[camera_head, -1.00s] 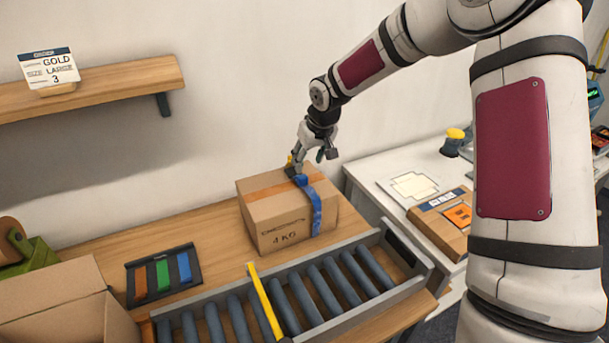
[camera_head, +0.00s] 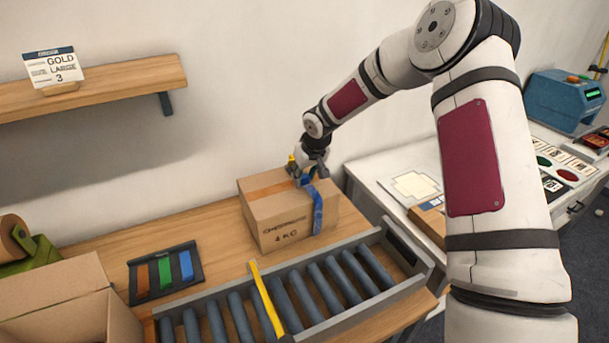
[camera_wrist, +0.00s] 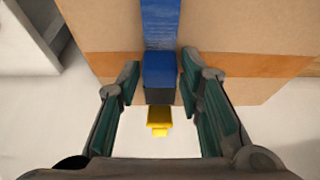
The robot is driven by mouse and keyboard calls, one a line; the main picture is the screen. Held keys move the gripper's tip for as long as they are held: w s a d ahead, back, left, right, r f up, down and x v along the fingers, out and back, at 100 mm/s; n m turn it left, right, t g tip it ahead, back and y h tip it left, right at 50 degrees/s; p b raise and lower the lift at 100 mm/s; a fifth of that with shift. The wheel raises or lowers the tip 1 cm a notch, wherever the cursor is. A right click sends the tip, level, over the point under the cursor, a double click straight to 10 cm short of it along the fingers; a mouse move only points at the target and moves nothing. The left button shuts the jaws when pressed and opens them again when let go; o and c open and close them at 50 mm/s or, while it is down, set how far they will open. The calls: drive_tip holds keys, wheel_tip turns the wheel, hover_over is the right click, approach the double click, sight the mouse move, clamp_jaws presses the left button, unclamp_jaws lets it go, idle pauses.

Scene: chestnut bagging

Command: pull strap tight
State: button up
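A closed cardboard box (camera_head: 270,213), printed "4 KG", stands on the wooden table behind the roller conveyor. A blue strap (camera_head: 317,212) runs over its top and down its front right; it also shows in the wrist view (camera_wrist: 160,25). A blue and dark buckle (camera_wrist: 159,78) sits on the strap, with a yellow tab (camera_wrist: 158,117) beside it. My gripper (camera_head: 308,180) is at the box's top; in the wrist view its two fingers (camera_wrist: 160,72) stand apart on either side of the buckle, with narrow gaps. The strap's far end is hidden.
The roller conveyor (camera_head: 345,325) with a yellow bar (camera_head: 266,300) lies in front. A rack of coloured strips (camera_head: 165,272) and an open carton (camera_head: 60,300) are at left. A side table (camera_head: 375,180) stands at right. A shelf (camera_head: 110,88) is on the wall.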

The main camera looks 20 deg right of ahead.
sight(311, 194)
clamp_jaws()
drive_tip(key=s+p, duration=0.1)
drive_tip(key=s, duration=0.1)
drive_tip(key=s+p, duration=0.1)
drive_tip(key=s+d+p, duration=0.1)
drive_tip(key=s, duration=0.1)
drive_tip(key=shift+s+r, duration=0.1)
drive_tip(key=shift+s, duration=0.25)
drive_tip(key=shift+s+d, duration=0.1)
drive_tip(key=shift+s, duration=0.25)
drive_tip(key=shift+w, duration=0.1)
drive_tip(key=o, duration=0.6)
unclamp_jaws()
drive_tip(key=v, duration=1.1)
drive_tip(key=shift+r, duration=0.4)
